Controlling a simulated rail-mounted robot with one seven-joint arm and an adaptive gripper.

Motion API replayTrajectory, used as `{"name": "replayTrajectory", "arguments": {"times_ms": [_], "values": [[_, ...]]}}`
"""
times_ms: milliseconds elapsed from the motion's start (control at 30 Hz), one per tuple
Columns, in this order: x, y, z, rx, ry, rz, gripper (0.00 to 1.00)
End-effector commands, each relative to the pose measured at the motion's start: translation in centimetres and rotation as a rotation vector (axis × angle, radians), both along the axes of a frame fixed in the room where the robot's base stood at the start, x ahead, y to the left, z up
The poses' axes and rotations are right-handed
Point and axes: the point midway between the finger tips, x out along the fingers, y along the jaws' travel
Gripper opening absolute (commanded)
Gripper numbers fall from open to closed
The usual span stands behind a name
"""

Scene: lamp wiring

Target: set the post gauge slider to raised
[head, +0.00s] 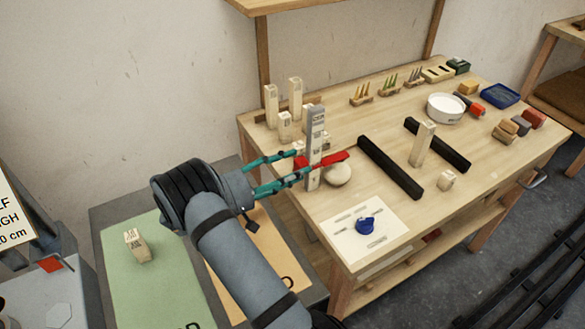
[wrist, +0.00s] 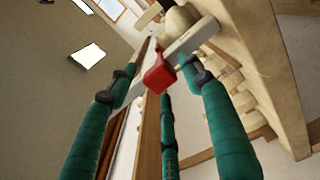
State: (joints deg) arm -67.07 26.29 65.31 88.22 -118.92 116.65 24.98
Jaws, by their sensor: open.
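The post gauge (head: 315,134) is a tall, pale grey upright post with markings at the near left end of the workbench. Its red slider (head: 334,159) shows beside the post at about mid-height or lower; I cannot read its setting. My gripper (head: 304,166) is open, its teal fingers reaching from the left to the post and slider. In the wrist view the red slider (wrist: 158,77) lies between the fingers of my gripper (wrist: 153,80), with the pale post (wrist: 196,36) running diagonally behind. I cannot tell whether the fingers touch the slider.
A pale ball (head: 338,175) sits right beside the post. Several wooden blocks (head: 285,126) stand just behind it. Two black bars (head: 390,167), a white bowl (head: 446,108) and a white sheet (head: 352,237) with a blue piece (head: 366,225) lie on the workbench (head: 300,215).

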Motion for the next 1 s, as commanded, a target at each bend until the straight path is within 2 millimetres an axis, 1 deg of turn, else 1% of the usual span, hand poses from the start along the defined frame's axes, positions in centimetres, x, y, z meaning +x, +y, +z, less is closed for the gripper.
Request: {"name": "replayTrajectory", "arguments": {"times_ms": [67, 867, 1000], "values": [[-0.01, 0.0, 0.0, 0.0, 0.0, 0.0, 0.48], [-0.05, -0.02, 0.01, 0.0, 0.0, -0.002, 0.01], [-0.06, -0.02, 0.01, 0.0, 0.0, -0.002, 0.0]]}}
